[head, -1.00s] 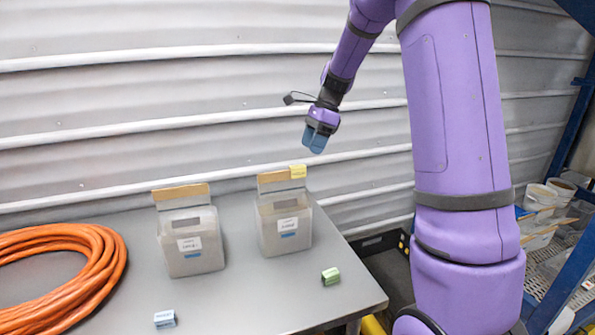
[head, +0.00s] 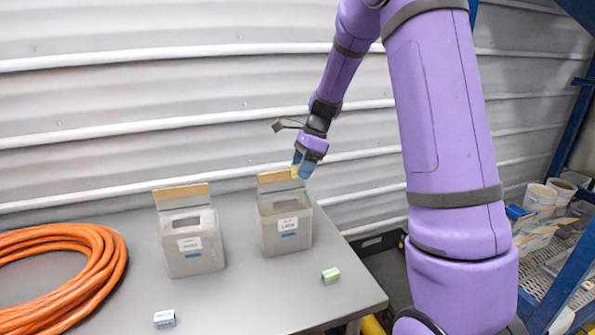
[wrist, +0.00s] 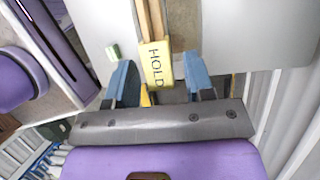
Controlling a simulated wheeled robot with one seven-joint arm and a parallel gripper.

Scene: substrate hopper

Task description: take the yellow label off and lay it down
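The yellow label (head: 294,172), which reads HOLD in the wrist view (wrist: 157,64), sits on the top right corner of the right hopper's raised tan-edged back flap (head: 274,177). My gripper (head: 303,164) is at that corner, its blue fingers partly covering the label in the head view. In the wrist view my gripper (wrist: 160,82) is open, with the label between the two fingers and a gap on each side. The right hopper (head: 285,228) is a grey open box with a white tag and a blue strip on its front.
A similar left hopper (head: 191,242) stands beside it. A green block (head: 330,275) and a pale blue-white block (head: 164,319) lie on the grey table (head: 250,300). An orange hose coil (head: 100,275) fills the left. The corrugated wall (head: 120,110) is close behind. The table's front middle is clear.

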